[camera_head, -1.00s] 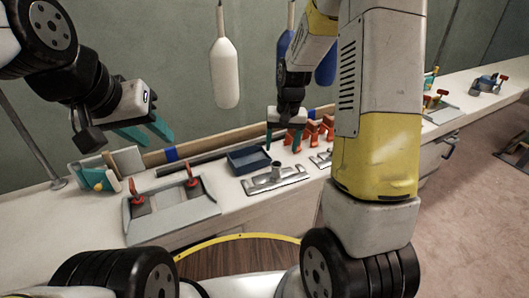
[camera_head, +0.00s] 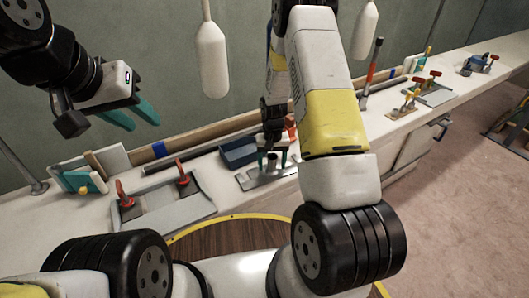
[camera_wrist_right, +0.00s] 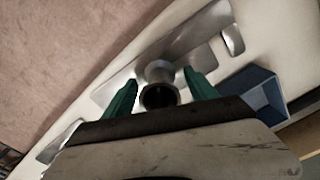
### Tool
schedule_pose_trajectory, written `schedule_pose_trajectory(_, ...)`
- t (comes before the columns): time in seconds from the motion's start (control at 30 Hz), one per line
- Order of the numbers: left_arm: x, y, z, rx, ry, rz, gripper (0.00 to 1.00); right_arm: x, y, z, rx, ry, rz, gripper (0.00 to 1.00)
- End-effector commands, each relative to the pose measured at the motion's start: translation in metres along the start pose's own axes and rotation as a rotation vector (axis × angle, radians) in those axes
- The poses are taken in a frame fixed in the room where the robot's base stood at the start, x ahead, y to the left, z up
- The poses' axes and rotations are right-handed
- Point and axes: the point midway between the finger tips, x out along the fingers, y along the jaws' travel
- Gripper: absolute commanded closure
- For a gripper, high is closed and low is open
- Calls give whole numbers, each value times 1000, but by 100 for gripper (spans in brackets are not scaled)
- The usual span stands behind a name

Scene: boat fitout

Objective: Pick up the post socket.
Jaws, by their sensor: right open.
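The post socket (camera_head: 271,163) is a short grey metal tube standing up from a flat metal plate on the bench. In the right wrist view the post socket (camera_wrist_right: 158,97) shows its dark round opening. My right gripper (camera_head: 273,158) is open around it. In the right wrist view my right gripper (camera_wrist_right: 159,84) has one green finger on each side of the tube, with gaps visible. Whether the fingers touch the plate cannot be told. My left gripper (camera_head: 132,114) is open and empty above the left part of the bench.
A dark blue tray (camera_head: 238,152) stands just behind the socket; it also shows in the right wrist view (camera_wrist_right: 252,91). A grey tray (camera_head: 165,212) with red-handled tools lies to the left. My right arm hides part of the bench.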

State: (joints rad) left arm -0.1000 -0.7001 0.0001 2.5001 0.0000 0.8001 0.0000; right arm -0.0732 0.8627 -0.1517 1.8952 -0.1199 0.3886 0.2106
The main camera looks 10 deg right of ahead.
Motion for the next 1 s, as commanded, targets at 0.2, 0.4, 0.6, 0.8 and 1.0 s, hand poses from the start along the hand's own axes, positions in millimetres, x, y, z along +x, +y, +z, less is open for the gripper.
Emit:
schedule_pose_trajectory(0.2, 0, 0, 0, 0, 0, 0, 64, 6, 0, 0, 1, 2, 0, 33)
schedule_pose_trajectory(0.4, 0, 0, 0, 0, 0, 0, 64, 5, 0, 0, 1, 1, -1, 55)
schedule_pose_trajectory(0.6, 0, 0, 0, 0, 0, 0, 64, 5, 0, 0, 1, 1, -1, 94)
schedule_pose_trajectory(0.8, 0, 0, 0, 0, 0, 0, 64, 5, 0, 0, 1, 1, -1, 100)
schedule_pose_trajectory(1.0, 0, 0, 0, 0, 0, 0, 64, 4, 0, -1, 1, 2, -1, 100)
